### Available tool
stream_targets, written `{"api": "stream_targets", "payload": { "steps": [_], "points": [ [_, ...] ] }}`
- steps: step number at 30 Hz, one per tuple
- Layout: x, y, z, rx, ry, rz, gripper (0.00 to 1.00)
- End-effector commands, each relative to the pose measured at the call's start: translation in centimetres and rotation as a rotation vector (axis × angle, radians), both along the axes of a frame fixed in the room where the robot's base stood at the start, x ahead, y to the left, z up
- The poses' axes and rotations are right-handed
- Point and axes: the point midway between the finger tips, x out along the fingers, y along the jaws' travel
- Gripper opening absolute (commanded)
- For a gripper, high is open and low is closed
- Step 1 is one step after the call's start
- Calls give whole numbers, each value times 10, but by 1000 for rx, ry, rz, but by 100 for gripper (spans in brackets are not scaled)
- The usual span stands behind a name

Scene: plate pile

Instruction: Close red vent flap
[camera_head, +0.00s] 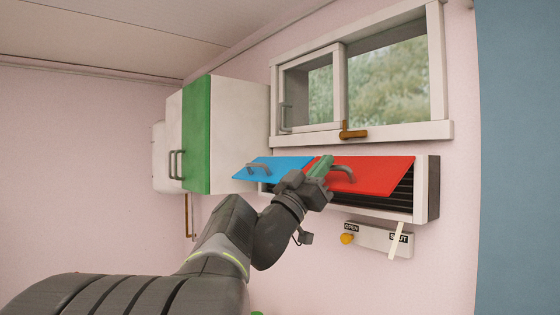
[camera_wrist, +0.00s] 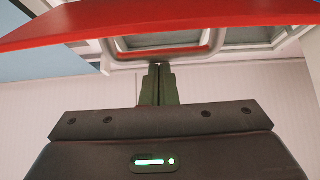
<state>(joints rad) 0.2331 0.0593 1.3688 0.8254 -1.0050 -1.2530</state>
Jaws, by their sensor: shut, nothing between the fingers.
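The red vent flap (camera_head: 375,174) is raised and tilted outward on the right half of the white vent box, with dark slats visible beneath it. It has a curved grey handle (camera_head: 344,171) at its left part. My gripper (camera_head: 320,166) is shut and empty, at the left end of the red flap close to the handle. In the wrist view the red flap (camera_wrist: 180,17) spans the top, and the shut fingertips (camera_wrist: 157,70) sit just under the grey handle (camera_wrist: 205,54). I cannot tell whether they touch it.
A blue flap (camera_head: 272,167), also raised, is left of the red one. Below the vent box (camera_head: 432,188) is a panel (camera_head: 370,236) marked OPEN and SHUT with an orange knob and a white lever. A window (camera_head: 390,85) is above; a green-doored cabinet (camera_head: 197,135) stands left.

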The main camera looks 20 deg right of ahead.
Motion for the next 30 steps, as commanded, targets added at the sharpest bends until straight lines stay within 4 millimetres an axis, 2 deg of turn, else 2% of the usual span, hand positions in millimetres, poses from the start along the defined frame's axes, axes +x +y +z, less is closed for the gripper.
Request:
{"api": "stream_targets", "payload": {
  "steps": [30],
  "points": [
    [1, -2, -15, -83, -34, -1, 0]
  ]
}}
